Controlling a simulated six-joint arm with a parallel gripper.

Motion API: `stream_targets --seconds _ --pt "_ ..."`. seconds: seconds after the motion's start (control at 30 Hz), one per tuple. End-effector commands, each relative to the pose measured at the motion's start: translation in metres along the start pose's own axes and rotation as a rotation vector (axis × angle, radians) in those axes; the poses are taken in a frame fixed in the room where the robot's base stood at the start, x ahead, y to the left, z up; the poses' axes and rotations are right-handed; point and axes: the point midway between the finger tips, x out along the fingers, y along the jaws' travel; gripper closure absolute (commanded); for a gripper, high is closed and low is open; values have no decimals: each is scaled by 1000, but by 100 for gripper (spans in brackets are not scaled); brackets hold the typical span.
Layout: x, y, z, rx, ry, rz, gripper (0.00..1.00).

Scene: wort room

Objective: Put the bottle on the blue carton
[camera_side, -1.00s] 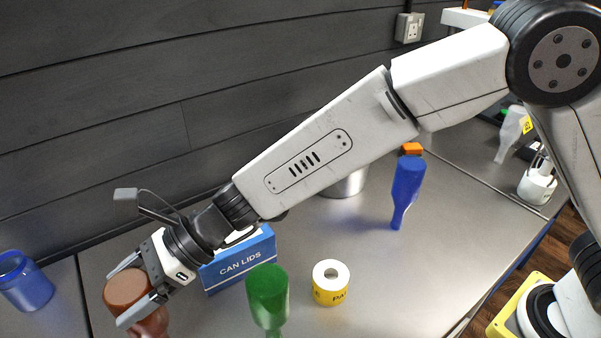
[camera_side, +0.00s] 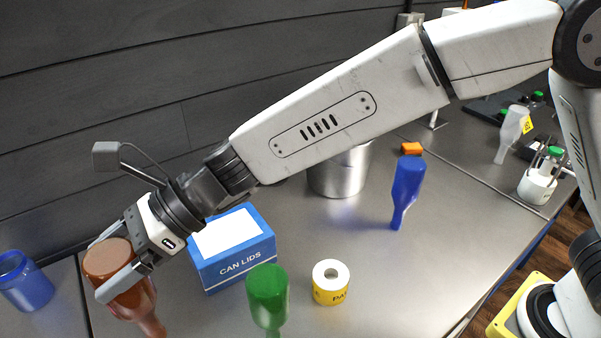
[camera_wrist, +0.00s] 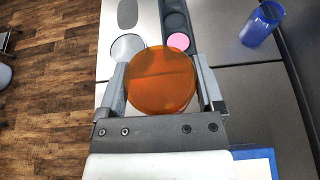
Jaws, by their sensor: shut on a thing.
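A brown bottle (camera_side: 133,296) is upside down, its wide base up and its neck pointing down. My gripper (camera_side: 110,268) is shut on it near the base, at the left of the side view. In the wrist view the bottle's round orange-brown base (camera_wrist: 160,80) sits between the two fingers of my gripper (camera_wrist: 162,88). The blue carton (camera_side: 236,262), marked CAN LIDS, stands to the right of my gripper, with a white panel on top. A blue corner of the carton (camera_wrist: 270,155) shows at the lower right of the wrist view.
A green upside-down bottle (camera_side: 268,296) and a yellow-labelled roll (camera_side: 331,284) stand right of the carton. A blue bottle (camera_side: 407,190), a metal pot (camera_side: 339,174) and an orange block (camera_side: 411,148) are farther back. A blue cup (camera_side: 27,282) stands at far left.

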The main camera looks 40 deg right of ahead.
Motion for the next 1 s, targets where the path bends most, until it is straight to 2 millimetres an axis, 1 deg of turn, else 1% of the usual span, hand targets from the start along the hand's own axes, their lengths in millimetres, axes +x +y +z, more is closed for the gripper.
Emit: stream_targets --seconds 0.17,0.27,0.37,0.47,0.57,0.8,1.0 --pt "-3 -2 2 1 -2 -4 100" --pt "-11 -5 4 4 -5 -13 100" --pt "-24 -10 7 9 -7 -27 100" --pt "-44 -16 12 17 -9 -49 100" --pt "-68 -23 16 28 -11 -76 100" --pt "-137 -35 24 60 -15 -154 100" --pt "-192 -36 27 88 -13 -220 100"
